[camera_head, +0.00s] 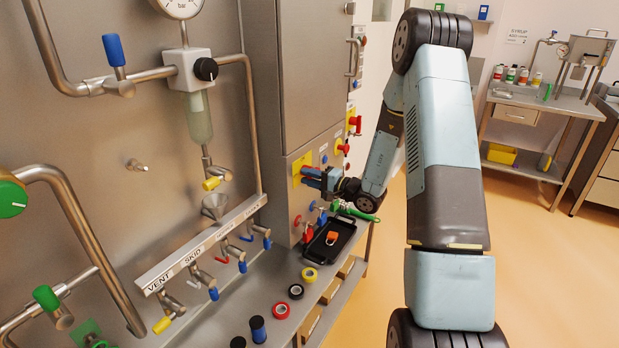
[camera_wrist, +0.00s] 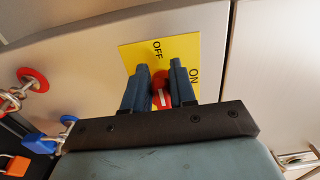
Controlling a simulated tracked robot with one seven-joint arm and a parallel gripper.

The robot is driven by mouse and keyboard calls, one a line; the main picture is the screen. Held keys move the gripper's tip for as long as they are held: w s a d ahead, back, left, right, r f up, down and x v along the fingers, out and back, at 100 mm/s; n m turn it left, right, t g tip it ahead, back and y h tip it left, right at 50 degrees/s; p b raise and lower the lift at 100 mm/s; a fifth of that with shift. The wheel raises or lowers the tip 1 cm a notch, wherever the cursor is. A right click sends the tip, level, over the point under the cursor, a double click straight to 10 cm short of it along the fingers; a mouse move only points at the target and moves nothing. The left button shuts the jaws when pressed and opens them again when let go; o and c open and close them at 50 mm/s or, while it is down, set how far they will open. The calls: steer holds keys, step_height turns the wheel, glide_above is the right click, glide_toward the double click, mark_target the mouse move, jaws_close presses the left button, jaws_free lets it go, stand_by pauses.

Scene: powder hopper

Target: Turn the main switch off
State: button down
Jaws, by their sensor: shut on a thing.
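The main switch is a red knob (camera_wrist: 161,91) with a short white mark, on a yellow plate (camera_wrist: 203,36) lettered OFF and ON. In the wrist view OFF is at the top of the plate and ON is to the right. My gripper (camera_wrist: 161,76) is shut on the knob, one dark finger on each side. The fingers hide much of the knob, so I cannot tell clearly which label it points to. In the head view my gripper (camera_head: 312,178) reaches the yellow plate (camera_head: 301,160) on the front of the grey cabinet, and the knob is hidden.
Red and blue padlocks (camera_wrist: 35,140) hang left of the plate in the wrist view. Below the cabinet a black tray (camera_head: 330,240) holds an orange padlock (camera_head: 332,238). Other red switches (camera_head: 355,121) are higher on the cabinet. Labelled valves (camera_head: 200,277) line the bench at left.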

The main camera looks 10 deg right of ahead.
steer(key=shift+w+d+f, duration=0.1)
steer(key=shift+w+d, duration=0.1)
steer(key=shift+d, duration=0.3)
steer(key=c, duration=1.1)
jaws_free()
steer(key=shift+w+f, duration=0.1)
steer(key=shift+w, duration=0.05)
steer(key=shift+c, duration=0.2)
steer(key=shift+o, duration=0.5)
steer(key=shift+a, duration=0.15)
steer(key=v, duration=1.4)
steer(key=shift+o, duration=0.2)
steer(key=shift+a, duration=0.15)
